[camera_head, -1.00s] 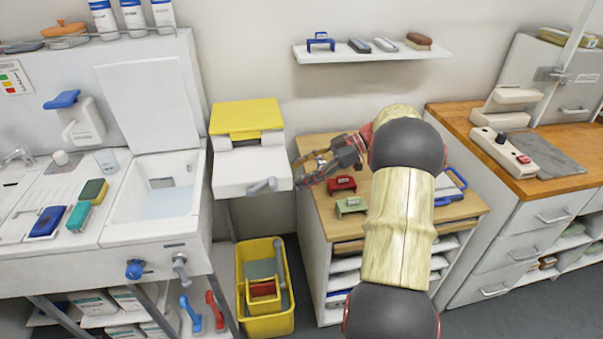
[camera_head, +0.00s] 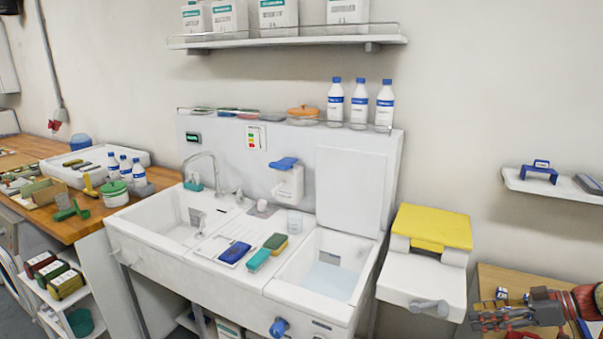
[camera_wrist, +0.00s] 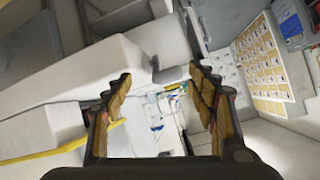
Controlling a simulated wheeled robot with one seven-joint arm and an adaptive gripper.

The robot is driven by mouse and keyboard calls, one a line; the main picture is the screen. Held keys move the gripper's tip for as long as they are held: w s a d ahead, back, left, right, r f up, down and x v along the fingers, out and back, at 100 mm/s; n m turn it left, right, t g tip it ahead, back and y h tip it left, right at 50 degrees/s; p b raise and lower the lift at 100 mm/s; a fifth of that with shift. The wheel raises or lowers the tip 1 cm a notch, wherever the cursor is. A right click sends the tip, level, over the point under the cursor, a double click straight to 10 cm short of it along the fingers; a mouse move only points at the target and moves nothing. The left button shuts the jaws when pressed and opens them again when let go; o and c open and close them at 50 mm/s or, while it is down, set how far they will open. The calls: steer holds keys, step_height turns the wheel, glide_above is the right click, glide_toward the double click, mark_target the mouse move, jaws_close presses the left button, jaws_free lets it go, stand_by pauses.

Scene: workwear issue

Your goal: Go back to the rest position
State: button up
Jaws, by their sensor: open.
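My gripper (camera_head: 505,316) shows at the lower right of the head view, over the left part of a wooden-topped cabinet (camera_head: 492,280). It is beside the white box with the yellow lid (camera_head: 435,228). In the wrist view my gripper (camera_wrist: 165,85) has its two fingers wide apart with nothing between them. A white surface with a yellow edge (camera_wrist: 60,153) lies close on the left of that view. Most of my arm is outside the head view.
A white double sink unit (camera_head: 260,250) fills the middle, with a blue brush or sponge (camera_head: 235,254) on its drainboard. A wall shelf (camera_head: 560,188) hangs above the cabinet at right. A wooden bench (camera_head: 90,205) with bottles and tools stands at left.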

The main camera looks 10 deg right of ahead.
steer(key=s+a+f+m+g+h, duration=0.1)
steer(key=s+f+m+g+h, duration=0.1)
steer(key=s+f+m, duration=0.45)
steer(key=s+a+r+m+g+h+p, duration=0.1)
steer(key=s+a+r+m+g+h, duration=0.15)
steer(key=a+m, duration=0.4)
steer(key=s+a+r+n+t+h+p, duration=0.1)
steer(key=s+a+r+n+p, duration=0.1)
steer(key=a+r, duration=0.4)
steer(key=s+a+r+n+t+h+p, duration=0.1)
steer(key=s+a+r, duration=0.4)
steer(key=a, duration=0.6)
steer(key=s+a+r+n+t+h+p, duration=0.1)
steer(key=s+a+r+n+h+p, duration=0.1)
steer(key=a+r, duration=0.4)
steer(key=s+a+h+p, duration=0.1)
steer(key=s+a, duration=0.1)
steer(key=a, duration=0.1)
steer(key=shift+s+a+r+n, duration=0.2)
steer(key=shift+s+r+n, duration=0.1)
steer(key=shift+r, duration=0.1)
